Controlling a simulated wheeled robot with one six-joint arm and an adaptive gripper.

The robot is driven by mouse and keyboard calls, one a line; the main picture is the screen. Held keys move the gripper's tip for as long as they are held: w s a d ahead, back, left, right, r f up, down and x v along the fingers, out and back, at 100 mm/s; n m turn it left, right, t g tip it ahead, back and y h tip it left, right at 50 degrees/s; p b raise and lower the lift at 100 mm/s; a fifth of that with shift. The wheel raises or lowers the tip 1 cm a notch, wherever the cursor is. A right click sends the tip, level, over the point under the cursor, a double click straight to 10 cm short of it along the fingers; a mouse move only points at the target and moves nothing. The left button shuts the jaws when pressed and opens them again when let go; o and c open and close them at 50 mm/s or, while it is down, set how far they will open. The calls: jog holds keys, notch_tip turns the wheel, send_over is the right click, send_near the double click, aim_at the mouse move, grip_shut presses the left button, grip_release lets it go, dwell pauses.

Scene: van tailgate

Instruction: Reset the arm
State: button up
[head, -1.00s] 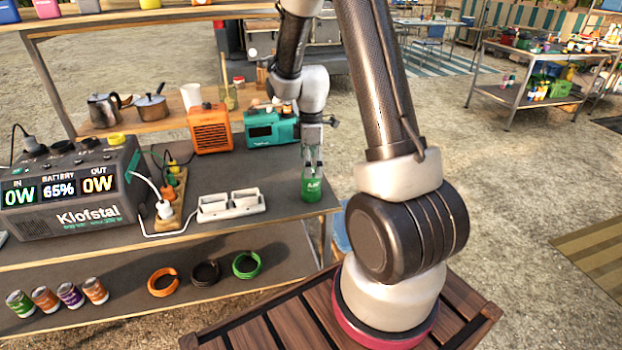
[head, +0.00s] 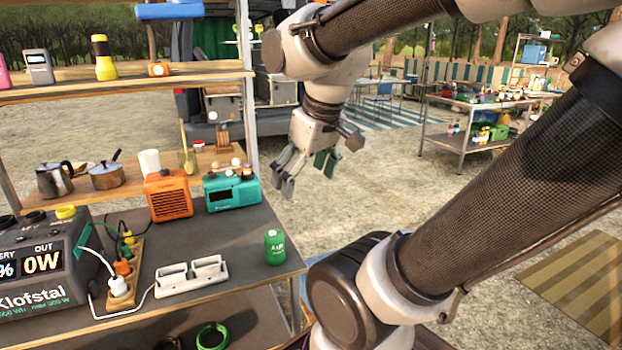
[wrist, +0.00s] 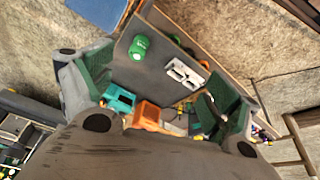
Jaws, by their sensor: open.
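My gripper (head: 306,176) is open and empty in the head view. It hangs in the air to the right of the shelf unit, above and behind the bench corner. In the wrist view its two green-padded fingers (wrist: 165,95) are spread wide at left and right, with nothing between them but the bench seen below. A green can (head: 274,247) stands upright on the bench near its right edge, apart from my gripper. The can also shows in the wrist view (wrist: 139,47).
A teal radio (head: 233,192), an orange heater-like box (head: 168,195), a white two-slot charger (head: 192,276) and a power station (head: 40,270) stand on the bench. Shelf posts (head: 249,125) rise left of my gripper.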

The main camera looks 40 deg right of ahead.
jog(key=shift+s+a+r+m, duration=0.15)
jog(key=shift+s+m, duration=0.45)
jog(key=shift+s, duration=0.6)
dwell(0.4)
